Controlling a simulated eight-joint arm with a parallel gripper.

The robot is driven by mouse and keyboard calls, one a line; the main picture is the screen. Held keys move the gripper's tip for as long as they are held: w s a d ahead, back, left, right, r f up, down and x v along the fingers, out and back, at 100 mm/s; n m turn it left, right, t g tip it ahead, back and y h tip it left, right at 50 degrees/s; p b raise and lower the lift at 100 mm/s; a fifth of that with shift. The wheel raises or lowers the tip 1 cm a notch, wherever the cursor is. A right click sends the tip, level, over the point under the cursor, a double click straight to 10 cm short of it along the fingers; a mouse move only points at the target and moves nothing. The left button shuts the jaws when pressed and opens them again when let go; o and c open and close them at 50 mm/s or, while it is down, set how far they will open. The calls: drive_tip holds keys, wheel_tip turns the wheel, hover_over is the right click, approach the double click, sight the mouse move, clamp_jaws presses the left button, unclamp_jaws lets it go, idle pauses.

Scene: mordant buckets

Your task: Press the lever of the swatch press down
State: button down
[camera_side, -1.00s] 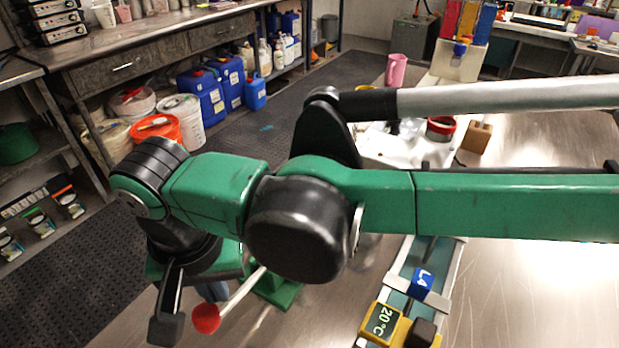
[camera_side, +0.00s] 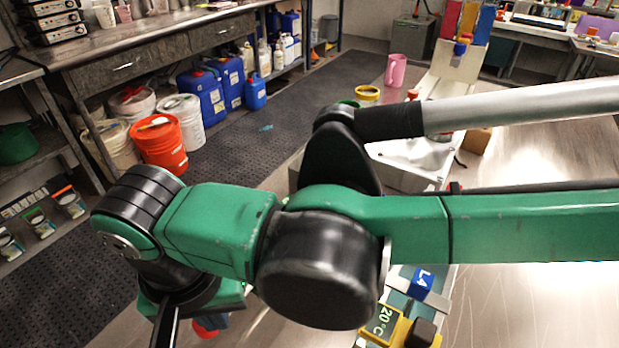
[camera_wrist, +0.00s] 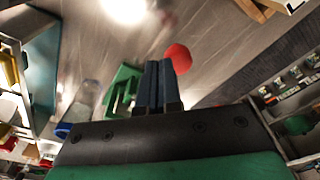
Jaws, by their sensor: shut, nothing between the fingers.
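The swatch press lever's red ball knob (camera_side: 207,330) shows low in the side view, beneath my wrist and partly hidden by it. Its rod is hidden there. In the wrist view the red knob (camera_wrist: 178,58) is just right of the tips of my gripper (camera_wrist: 158,66), whose two dark fingers are together and empty. I cannot tell whether they touch the knob. A green frame (camera_wrist: 122,90), which looks like the press body, is left of the fingers. In the side view my gripper runs off the bottom edge, so its tips are out of sight.
A railed track with a blue L4 block (camera_side: 420,283) and a yellow 20°C block (camera_side: 385,326) is right of my elbow. A pink jug (camera_side: 396,70) and yellow ring (camera_side: 367,93) stand at the back. Orange (camera_side: 160,147) and white buckets are on the floor.

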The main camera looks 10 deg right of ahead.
drive_tip(key=shift+r, duration=0.1)
drive_tip(key=shift+s+r, duration=0.15)
drive_tip(key=shift+r, duration=1.2)
drive_tip(key=shift+s+r, duration=0.15)
drive_tip(key=shift+r, duration=1.2)
drive_tip(key=w+d+r+t+y, duration=0.15)
drive_tip(key=w+d, duration=0.25)
drive_tip(key=d, duration=0.5)
drive_tip(key=w+d+r, duration=0.2)
drive_tip(key=w+d, duration=0.3)
drive_tip(key=d, duration=0.7)
drive_tip(key=s+d+t, duration=0.1)
drive_tip(key=d, duration=0.3)
drive_tip(key=d+t, duration=0.1)
drive_tip(key=d, duration=0.4)
drive_tip(key=shift+s+f+t, duration=0.2)
drive_tip(key=shift+f+t, duration=0.05)
drive_tip(key=shift+f, duration=0.1)
drive_tip(key=s+d+f+t+h, duration=0.1)
drive_tip(key=s+d+f+t, duration=0.1)
drive_tip(key=d, duration=0.6)
drive_tip(key=shift+s+d+f, duration=0.15)
drive_tip(key=shift+s+f, duration=0.55)
drive_tip(key=shift+f, duration=0.05)
